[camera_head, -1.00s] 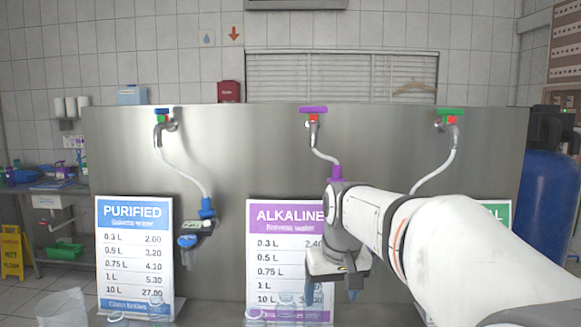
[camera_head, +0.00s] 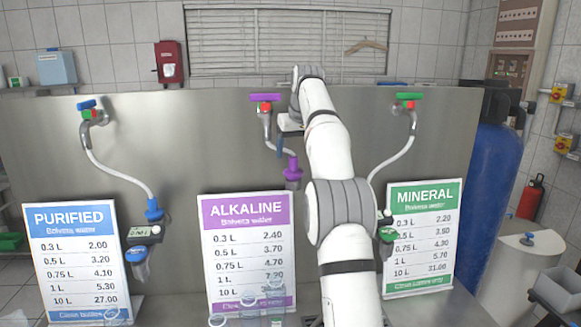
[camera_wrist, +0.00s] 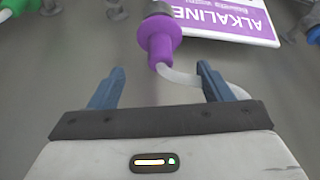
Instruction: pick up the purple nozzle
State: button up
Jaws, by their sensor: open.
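The purple nozzle (camera_head: 292,170) hangs at the end of the white hose from the middle tap, above the ALKALINE sign. In the wrist view the purple nozzle (camera_wrist: 160,38) is at the top centre, its narrow end towards my gripper. My gripper (camera_wrist: 161,72) is open and empty, its two blue fingers apart. The nozzle lies just beyond the fingertips, in line with the gap. The white hose passes close to the right finger in that view. In the head view my gripper (camera_head: 281,151) is up near the alkaline hose, partly hidden by my arm.
The ALKALINE sign (camera_head: 247,243) stands below the nozzle, with clear bottles at its foot. The PURIFIED sign (camera_head: 83,258) is left and the MINERAL sign (camera_head: 424,234) right. The steel panel (camera_head: 215,135) is close behind. A blue tank (camera_head: 492,190) stands at right.

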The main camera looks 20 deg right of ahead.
aim_at(293, 170)
jog(key=shift+x, duration=1.15)
notch_tip(293, 170, down, 5)
jog(key=shift+a+r+b, duration=0.1)
jog(key=shift+r+b, duration=0.1)
jog(key=shift+b, duration=0.45)
jog(key=shift+w+f, duration=0.3)
jog(key=shift+f, duration=0.1)
jog(key=shift+s+r, duration=0.1)
jog(key=c, duration=0.9)
